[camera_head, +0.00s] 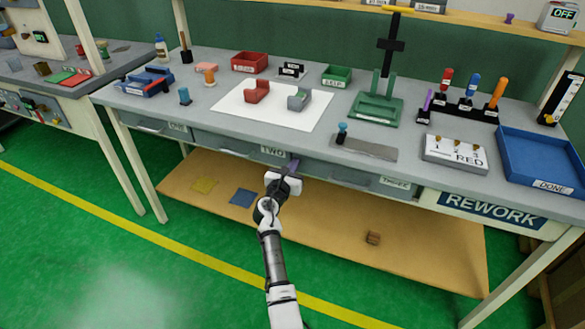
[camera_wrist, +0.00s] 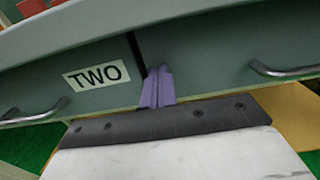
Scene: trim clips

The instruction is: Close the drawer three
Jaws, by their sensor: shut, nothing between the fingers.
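Drawer three (camera_head: 338,174) is the grey-green front under the bench, right of drawer two (camera_head: 225,145), with its label at its right end. In the wrist view, drawer three's front (camera_wrist: 210,65) shows right of a dark vertical gap, with a metal handle (camera_wrist: 285,71). Its label is out of that view. Any gap between drawer three and the bench is too small to judge. My gripper (camera_head: 293,166) is shut and empty, its purple fingers (camera_wrist: 157,88) together in front of the seam between the two drawers. Contact cannot be told.
The bench top (camera_head: 225,120) overhangs the drawers and carries trays, tools and a white sheet. A REWORK sign (camera_head: 487,212) is at the right. Green floor in front is clear.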

